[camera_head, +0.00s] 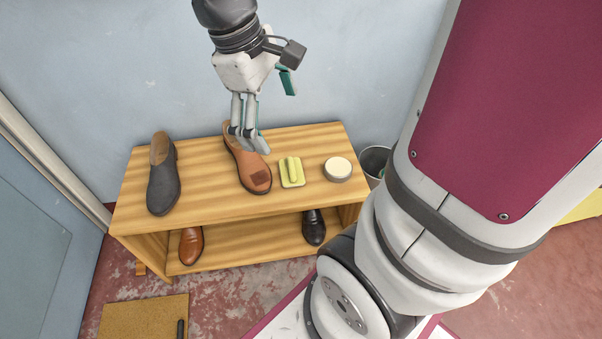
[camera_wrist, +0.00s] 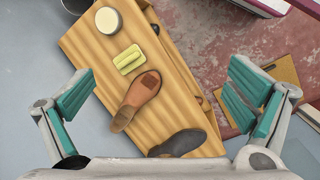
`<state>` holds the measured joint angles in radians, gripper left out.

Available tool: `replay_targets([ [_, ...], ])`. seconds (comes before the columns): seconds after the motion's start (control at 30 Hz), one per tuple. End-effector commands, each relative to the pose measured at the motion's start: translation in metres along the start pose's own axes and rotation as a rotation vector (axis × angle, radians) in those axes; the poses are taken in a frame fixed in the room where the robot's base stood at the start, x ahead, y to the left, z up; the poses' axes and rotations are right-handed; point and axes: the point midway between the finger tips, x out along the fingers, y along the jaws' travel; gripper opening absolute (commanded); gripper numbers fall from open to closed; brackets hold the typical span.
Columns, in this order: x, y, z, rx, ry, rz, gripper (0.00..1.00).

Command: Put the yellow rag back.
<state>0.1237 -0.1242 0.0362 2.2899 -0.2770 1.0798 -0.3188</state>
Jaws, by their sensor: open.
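The yellow rag (camera_head: 292,172) lies folded on top of a wooden bench (camera_head: 215,205), with a raised strip along its middle. It also shows in the wrist view (camera_wrist: 129,60), between a round tin and a brown shoe. My gripper (camera_head: 248,138) is above the back of the bench, over the brown shoe and left of the rag. In the wrist view my gripper (camera_wrist: 162,95) has its green-padded fingers wide apart with nothing between them. The rag is apart from the fingers.
The round tin (camera_head: 338,168) is right of the rag. Two shoes sit on the lower shelf. A bucket (camera_head: 374,160) stands beyond the right end; a wall rises behind.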

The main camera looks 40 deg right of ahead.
Motion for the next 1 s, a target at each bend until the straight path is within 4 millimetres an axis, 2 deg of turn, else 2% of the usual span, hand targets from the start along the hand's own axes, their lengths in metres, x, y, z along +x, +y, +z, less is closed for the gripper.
replay_targets([
  [0.03, -0.011, -0.012, 0.014, 0.039, 0.024, -0.007, 0.98],
  [0.2, -0.031, -0.054, 0.059, 0.177, 0.081, -0.062, 0.98],
  [0.4, -0.038, -0.100, 0.105, 0.307, 0.140, -0.145, 0.98],
  [0.5, -0.036, -0.117, 0.120, 0.348, 0.159, -0.180, 0.98],
  [0.7, -0.034, -0.133, 0.135, 0.385, 0.173, -0.217, 0.98],
  [1.0, -0.034, -0.134, 0.135, 0.388, 0.173, -0.220, 0.98],
])
